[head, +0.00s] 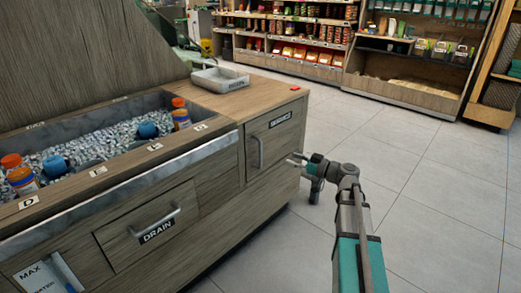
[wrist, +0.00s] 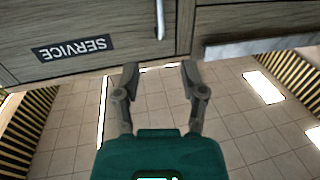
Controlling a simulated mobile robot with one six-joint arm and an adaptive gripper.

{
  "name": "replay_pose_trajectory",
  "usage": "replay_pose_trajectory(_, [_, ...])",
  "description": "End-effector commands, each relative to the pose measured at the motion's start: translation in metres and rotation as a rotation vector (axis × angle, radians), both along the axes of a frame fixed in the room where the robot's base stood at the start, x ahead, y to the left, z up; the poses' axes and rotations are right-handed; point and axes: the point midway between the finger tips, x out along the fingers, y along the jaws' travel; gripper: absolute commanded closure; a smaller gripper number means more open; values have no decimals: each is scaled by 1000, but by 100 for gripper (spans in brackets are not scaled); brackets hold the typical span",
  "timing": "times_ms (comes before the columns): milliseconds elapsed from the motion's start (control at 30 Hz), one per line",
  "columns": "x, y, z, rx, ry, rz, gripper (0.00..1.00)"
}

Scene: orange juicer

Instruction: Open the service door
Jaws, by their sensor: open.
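The service door (head: 280,140) is a wooden panel at the right end of the counter front, with a black SERVICE label and an upright metal handle (head: 255,152) on its left side. It looks shut, flush with the counter. In the wrist view the label (wrist: 75,48) is upside down and the handle (wrist: 160,18) shows at the top. My gripper (head: 297,158) is in front of the door, to the right of the handle in the head view. In the wrist view my gripper (wrist: 158,68) is open and empty, with its fingers apart and the handle beyond them, not between them.
A DRAIN panel (head: 148,226) with its own handle is left of the service door. An ice trough (head: 100,138) with bottles and a grey tray (head: 219,79) are on the counter. Store shelves (head: 290,40) stand at the back. The tiled floor (head: 420,170) at right is clear.

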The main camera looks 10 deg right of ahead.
Motion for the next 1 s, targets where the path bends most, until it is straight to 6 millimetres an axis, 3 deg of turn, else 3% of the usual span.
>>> replay_pose_trajectory(367, [16,17,0,0,0,2,46])
replay_pose_trajectory(1000, [77,83,0,-1,1,4,46])
